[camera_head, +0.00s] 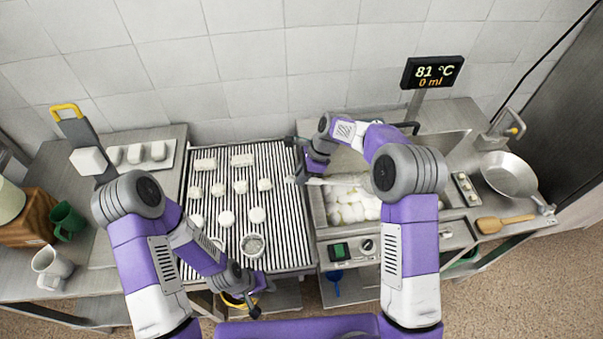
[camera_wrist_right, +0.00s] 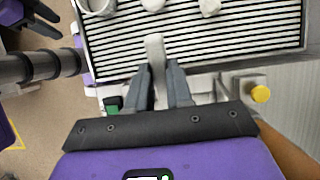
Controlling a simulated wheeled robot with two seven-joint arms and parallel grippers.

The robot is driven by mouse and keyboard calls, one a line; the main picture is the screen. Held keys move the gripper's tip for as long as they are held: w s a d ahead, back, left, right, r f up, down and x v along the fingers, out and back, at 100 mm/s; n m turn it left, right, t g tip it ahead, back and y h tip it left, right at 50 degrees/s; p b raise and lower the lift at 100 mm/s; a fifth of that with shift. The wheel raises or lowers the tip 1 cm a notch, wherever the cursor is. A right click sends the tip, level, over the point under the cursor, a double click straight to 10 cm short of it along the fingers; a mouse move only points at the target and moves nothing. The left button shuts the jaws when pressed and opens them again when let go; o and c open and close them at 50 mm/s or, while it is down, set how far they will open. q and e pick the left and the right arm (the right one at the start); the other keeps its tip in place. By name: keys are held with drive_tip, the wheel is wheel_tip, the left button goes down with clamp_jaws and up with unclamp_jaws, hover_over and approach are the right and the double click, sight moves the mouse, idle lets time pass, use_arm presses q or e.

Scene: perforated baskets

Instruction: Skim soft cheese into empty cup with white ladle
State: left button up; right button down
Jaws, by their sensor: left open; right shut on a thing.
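My right gripper (camera_head: 306,172) is shut on the white ladle (camera_head: 335,181) over the left side of the vat. In the right wrist view the white handle (camera_wrist_right: 155,55) stands between the two fingers; the ladle's bowl is not clearly visible. White lumps of soft cheese (camera_head: 350,212) lie in the metal vat (camera_head: 320,215). A round cup (camera_head: 253,244) with a grey, seemingly empty inside stands at the front of the ribbed rack. My left gripper (camera_head: 255,300) is open and empty in front of the rack, below this cup.
The ribbed rack (camera_head: 205,171) carries several white cheese pieces. A display (camera_head: 432,72) reads 81 °C and 0 ml. A pan (camera_head: 509,174) and a wooden paddle (camera_head: 505,222) lie at the right.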

wheel_tip(320, 180, down, 12)
drive_tip(key=b, duration=0.8)
drive_tip(key=shift+r+b, duration=0.2)
drive_tip(key=shift+b, duration=0.15)
idle(0.5)
wheel_tip(320, 180, up, 15)
drive_tip(key=h+p, duration=0.2)
drive_tip(key=p, duration=1.2)
drive_tip(key=shift+r, duration=0.2)
drive_tip(key=shift+f, duration=0.1)
